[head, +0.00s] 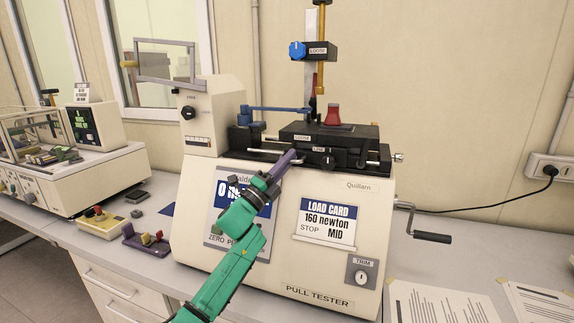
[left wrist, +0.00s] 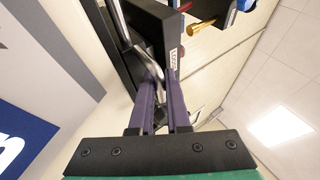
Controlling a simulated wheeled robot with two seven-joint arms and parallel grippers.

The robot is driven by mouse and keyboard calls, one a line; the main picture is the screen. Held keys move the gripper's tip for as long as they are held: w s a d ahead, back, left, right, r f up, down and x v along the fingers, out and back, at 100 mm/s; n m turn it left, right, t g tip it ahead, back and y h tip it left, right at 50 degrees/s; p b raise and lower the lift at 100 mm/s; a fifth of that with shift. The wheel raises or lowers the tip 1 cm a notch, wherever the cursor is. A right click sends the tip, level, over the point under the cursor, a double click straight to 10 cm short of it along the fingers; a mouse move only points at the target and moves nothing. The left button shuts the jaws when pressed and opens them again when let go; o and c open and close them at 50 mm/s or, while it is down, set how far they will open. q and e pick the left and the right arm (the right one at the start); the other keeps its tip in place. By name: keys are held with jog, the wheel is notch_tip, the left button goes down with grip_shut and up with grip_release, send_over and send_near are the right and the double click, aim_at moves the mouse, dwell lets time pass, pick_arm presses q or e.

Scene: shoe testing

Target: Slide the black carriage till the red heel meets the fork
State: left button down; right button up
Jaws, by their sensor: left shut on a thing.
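The black carriage (head: 355,133) sits on top of the pull tester, with a plate labelled LOOSE on its front. The red heel (head: 333,114) stands upright on the carriage. The blue fork (head: 280,109) reaches in from the left at about the heel's height, and a small gap shows between its tip and the heel. My left gripper (head: 293,155) has its purple fingers at the carriage's front left. In the left wrist view the gripper (left wrist: 163,85) is shut on a metal handle (left wrist: 150,62) beside the black block. The fingers partly hide the handle. My right gripper is in neither view.
The pull tester (head: 335,275) carries a LOAD CARD reading 160 newton, MID. A hand crank (head: 430,237) sticks out at its right. A blue knob (head: 297,50) sits on the column above the carriage. Papers (head: 440,303) lie at the front right, small tools (head: 146,240) at the left.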

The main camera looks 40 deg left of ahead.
pick_arm(q)
jog(key=shift+n+y, duration=0.3)
jog(key=shift+y, duration=0.1)
jog(key=s+a, duration=0.1)
jog(key=a, duration=0.1)
jog(key=s+a+b, duration=0.1)
jog(key=a, duration=0.2)
jog(key=a+b, duration=0.1)
jog(key=a, duration=0.2)
jog(key=shift+s+f, duration=0.4)
jog(key=shift+a+r+b, duration=0.1)
jog(key=shift+a+b, duration=0.05)
jog(key=shift+b, duration=0.2)
jog(key=shift+d+r, duration=0.2)
jog(key=c, duration=1.2)
grip_release()
jog(key=shift+o, duration=0.2)
jog(key=shift+a, duration=0.15)
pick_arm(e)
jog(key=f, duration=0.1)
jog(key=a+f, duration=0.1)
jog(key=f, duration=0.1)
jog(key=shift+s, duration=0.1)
